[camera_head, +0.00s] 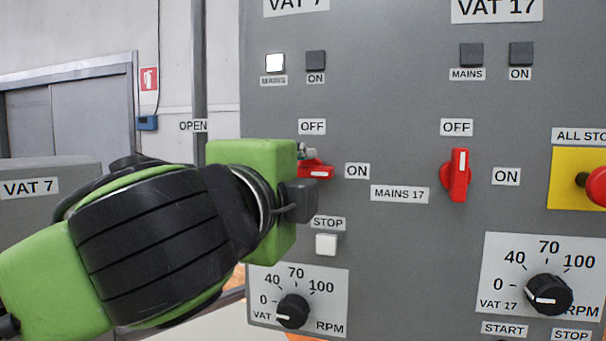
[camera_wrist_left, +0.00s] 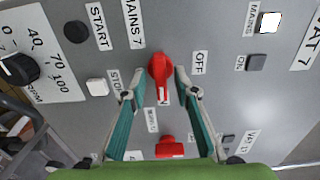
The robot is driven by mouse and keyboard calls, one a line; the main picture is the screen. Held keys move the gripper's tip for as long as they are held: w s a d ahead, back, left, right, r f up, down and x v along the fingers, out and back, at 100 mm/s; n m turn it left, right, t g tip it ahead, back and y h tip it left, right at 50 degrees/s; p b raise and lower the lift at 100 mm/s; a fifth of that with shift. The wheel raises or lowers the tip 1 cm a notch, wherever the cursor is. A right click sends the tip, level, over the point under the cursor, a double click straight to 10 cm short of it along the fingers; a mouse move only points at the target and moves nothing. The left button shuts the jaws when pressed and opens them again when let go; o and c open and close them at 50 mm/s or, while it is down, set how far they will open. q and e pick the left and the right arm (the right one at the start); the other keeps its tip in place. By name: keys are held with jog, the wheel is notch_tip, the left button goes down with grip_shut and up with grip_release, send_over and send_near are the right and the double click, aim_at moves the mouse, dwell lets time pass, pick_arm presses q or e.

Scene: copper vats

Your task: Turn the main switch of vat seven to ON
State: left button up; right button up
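The red main switch of vat seven (camera_head: 316,171) is on the grey panel under the VAT 7 sign. Its handle lies level, with the white mark towards the ON label (camera_head: 357,171) on the right. It also shows in the left wrist view (camera_wrist_left: 161,70). My left gripper (camera_head: 306,163) is at the switch, partly hiding it in the head view. In the left wrist view its fingers (camera_wrist_left: 160,94) are spread, one on each side of the handle, with gaps visible. My right gripper is in neither view.
The red vat 17 switch (camera_head: 459,175) stands upright at OFF, to the right. A white STOP button (camera_head: 326,244) and a black RPM knob (camera_head: 293,311) are below. The white MAINS lamp (camera_head: 275,63) is lit. A red ALL STOP button (camera_head: 597,185) is far right.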

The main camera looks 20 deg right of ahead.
pick_arm(q)
jog(key=v, duration=1.1)
jog(key=shift+a, duration=0.15)
